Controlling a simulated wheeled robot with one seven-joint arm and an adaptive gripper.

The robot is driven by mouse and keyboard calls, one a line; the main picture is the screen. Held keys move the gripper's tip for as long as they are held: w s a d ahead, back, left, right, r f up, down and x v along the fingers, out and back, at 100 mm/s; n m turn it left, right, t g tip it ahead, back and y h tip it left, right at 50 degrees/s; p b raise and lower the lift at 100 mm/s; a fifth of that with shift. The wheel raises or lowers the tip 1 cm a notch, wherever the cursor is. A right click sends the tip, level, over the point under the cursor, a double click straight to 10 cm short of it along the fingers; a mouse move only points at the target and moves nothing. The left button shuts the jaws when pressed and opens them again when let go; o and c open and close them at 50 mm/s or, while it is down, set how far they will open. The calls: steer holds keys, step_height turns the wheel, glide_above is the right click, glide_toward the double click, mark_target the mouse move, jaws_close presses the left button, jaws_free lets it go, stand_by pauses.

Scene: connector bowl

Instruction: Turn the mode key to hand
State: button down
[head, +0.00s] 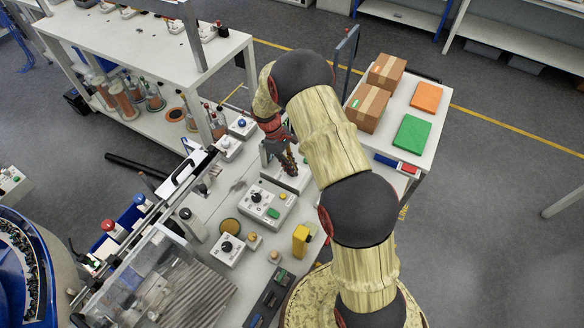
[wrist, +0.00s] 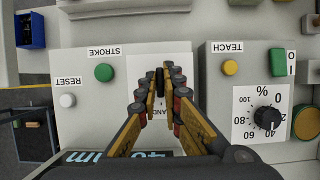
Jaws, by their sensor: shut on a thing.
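The mode key (wrist: 160,76) is a small black upright bar on a white label plate in the wrist view. My gripper (wrist: 160,92) is shut on it from both sides. The key stands roughly vertical in the picture. Upside-down lettering, partly covered by a finger, reads "AND" on the plate. The rest of the plate's markings are hidden by my fingers. In the head view my gripper (head: 291,168) is at a pale control box (head: 302,181) on the bench, and the key cannot be made out there.
On the same panel are a green STROKE button (wrist: 104,72) and a white RESET button (wrist: 68,100). Beside it is a box with a yellow TEACH button (wrist: 231,67) and a black percent dial (wrist: 267,117). Cardboard boxes (head: 367,107) stand on a side table.

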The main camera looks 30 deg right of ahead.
steer(key=c, duration=2)
jaws_free()
steer(key=shift+o, duration=0.2)
steer(key=shift+r, duration=0.1)
steer(key=v, duration=1.1)
steer(key=shift+w+r, duration=0.25)
steer(key=shift+r, duration=0.05)
steer(key=shift+a, duration=0.15)
